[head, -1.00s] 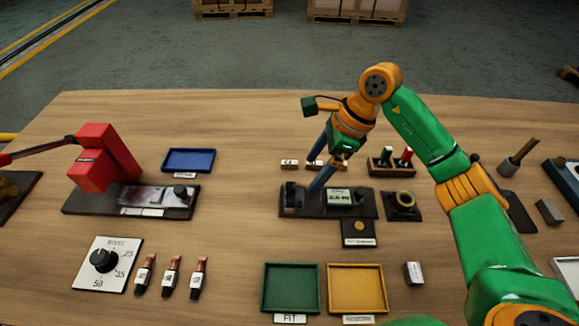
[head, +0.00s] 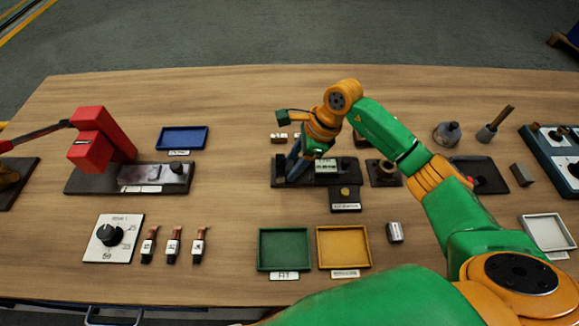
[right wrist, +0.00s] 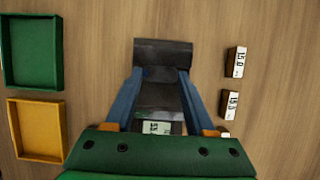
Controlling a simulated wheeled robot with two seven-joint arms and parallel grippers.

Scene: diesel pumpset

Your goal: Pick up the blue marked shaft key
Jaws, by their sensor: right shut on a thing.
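My right gripper (head: 290,170) is low at the left end of a black gauge fixture (head: 328,182). In the right wrist view its two blue fingers (right wrist: 161,76) are shut on a small dark bluish piece between them, beside the fixture's dark end block (right wrist: 163,51). This piece may be the blue marked shaft key, but no clear marking shows and the fingers cover its sides. It looks low at the fixture; I cannot tell whether it still touches it. The fixture's small display (right wrist: 157,127) shows below the fingers. My left gripper is not in view.
Small labelled blocks (right wrist: 235,62) stand behind the fixture. A green tray (head: 261,264) and a yellow tray (head: 321,262) lie in front. A red press (head: 95,145), a blue tray (head: 182,151) and a dial plate (head: 103,250) are left. A ring (head: 387,168) sits right of the fixture.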

